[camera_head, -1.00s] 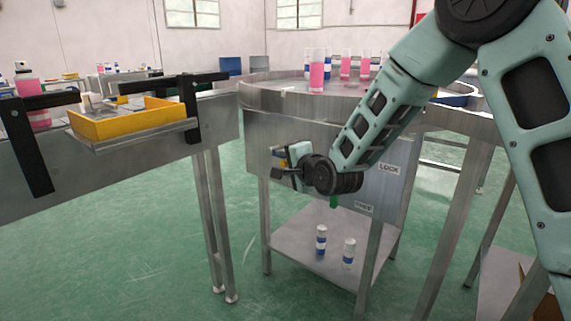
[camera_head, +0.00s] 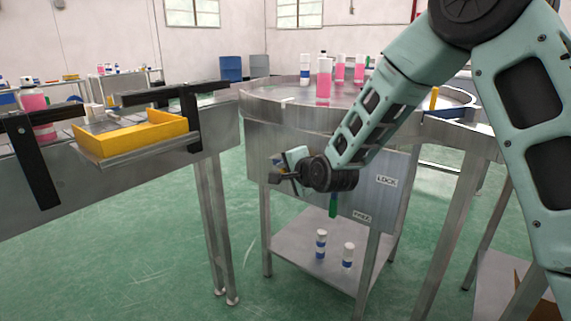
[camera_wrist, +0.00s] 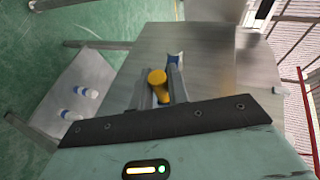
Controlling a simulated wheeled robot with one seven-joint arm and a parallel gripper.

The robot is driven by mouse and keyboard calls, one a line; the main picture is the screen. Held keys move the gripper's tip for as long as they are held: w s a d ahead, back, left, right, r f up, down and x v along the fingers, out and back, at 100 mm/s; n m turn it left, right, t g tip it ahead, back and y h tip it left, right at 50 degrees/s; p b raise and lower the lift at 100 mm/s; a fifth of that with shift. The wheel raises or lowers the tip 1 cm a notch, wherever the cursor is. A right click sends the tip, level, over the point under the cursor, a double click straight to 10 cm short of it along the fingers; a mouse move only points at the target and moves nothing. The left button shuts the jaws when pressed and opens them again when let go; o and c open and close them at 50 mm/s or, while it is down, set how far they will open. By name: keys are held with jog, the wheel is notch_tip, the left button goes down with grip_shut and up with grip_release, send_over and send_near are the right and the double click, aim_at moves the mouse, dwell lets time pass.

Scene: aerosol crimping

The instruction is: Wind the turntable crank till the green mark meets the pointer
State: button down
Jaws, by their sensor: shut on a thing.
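The round metal turntable (camera_head: 290,92) carries several pink and white-and-blue cans. The crank's yellow knob (camera_wrist: 157,77) sits between the fingers of my gripper (camera_wrist: 160,88) in the wrist view. My gripper is shut on this knob. In the head view, my gripper (camera_head: 284,170) is at the front panel below the turntable, and my wrist hides most of the crank. I cannot make out a green mark on the turntable rim. A yellow upright piece (camera_head: 434,98) stands at the right of the top; I cannot tell if it is the pointer.
A green lever (camera_head: 333,205) hangs below my wrist, near the LOCK label (camera_head: 387,181) and the FREE label (camera_head: 361,216). Two cans (camera_head: 321,243) stand on the lower shelf. A yellow tray (camera_head: 135,133) is on the bench at left. Green floor lies open between bench and turntable.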

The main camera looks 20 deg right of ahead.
jog(key=r+p, duration=0.1)
jog(key=p, duration=0.1)
jog(key=r+g+p, duration=0.1)
jog(key=p, duration=0.1)
jog(key=r+g+h+p, duration=0.1)
jog(key=p, duration=0.1)
jog(key=shift+w+a+r+n, duration=0.15)
jog(key=shift+w+a+n, duration=0.05)
jog(key=shift+w+n, duration=0.1)
jog(key=w+a+r+n+g+h+p, duration=0.1)
jog(key=w+a+r+g+h+p, duration=0.2)
jog(key=p, duration=2.1)
jog(key=w+a+g, duration=0.1)
jog(key=w+g, duration=0.2)
jog(key=shift+a+r+n+h+p, duration=0.15)
jog(key=shift+r+n+h+p, duration=0.2)
jog(key=shift+r+n+h, duration=0.05)
jog(key=shift+s, duration=0.15)
jog(key=c, duration=1.4)
grip_release()
jog(key=shift+o, duration=0.2)
